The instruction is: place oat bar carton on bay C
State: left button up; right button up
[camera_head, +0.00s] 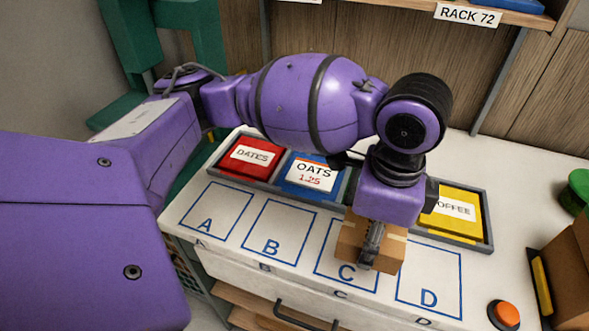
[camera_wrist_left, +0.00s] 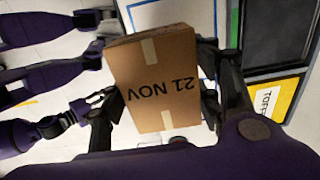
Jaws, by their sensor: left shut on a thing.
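The oat bar carton is a brown cardboard box (camera_head: 352,243) with pale tape. In the left wrist view the carton (camera_wrist_left: 155,75) reads "21 NOV", upside down. My left gripper (camera_head: 371,245) is shut on it from above, one finger on each side in the left wrist view (camera_wrist_left: 165,100). Bay C (camera_head: 327,262) is a blue outlined rectangle on the white counter. The carton covers its upper right part and reaches toward bay D. I cannot tell if it touches the counter. Purple arm parts show at the left of the wrist view; my right gripper's state is unclear there.
Bays A (camera_head: 207,222), B (camera_head: 270,245) and D (camera_head: 428,297) look empty. Behind them a grey tray holds red dates (camera_head: 250,156), blue oats (camera_head: 314,174) and yellow coffee (camera_head: 457,210) bins. An orange button (camera_head: 506,313) and a brown box (camera_head: 570,270) stand at right.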

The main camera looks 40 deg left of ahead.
aim_at(360, 235)
pick_arm(q)
jog(key=f, duration=0.1)
jog(key=a+f, duration=0.1)
jog(key=w+f, duration=0.1)
jog(key=shift+w+a, duration=0.1)
jog(key=shift+a, duration=0.15)
jog(key=shift+w+a+f, duration=0.2)
jog(key=shift+w+f, duration=0.05)
jog(key=shift+f, duration=0.1)
jog(key=shift+w+a+f+b, duration=0.15)
jog(key=shift+f+b, duration=0.1)
jog(key=shift+b, duration=0.1)
jog(key=f, duration=0.3)
jog(key=a+f, duration=0.1)
jog(key=shift+w+f+b, duration=0.2)
jog(key=shift+w+b, duration=0.15)
jog(key=shift+w, duration=0.05)
jog(key=shift+d+r, duration=0.1)
pick_arm(e)
jog(key=shift+f, duration=0.8)
jog(key=shift+r, duration=0.1)
pick_arm(q)
jog(key=o, duration=1.3)
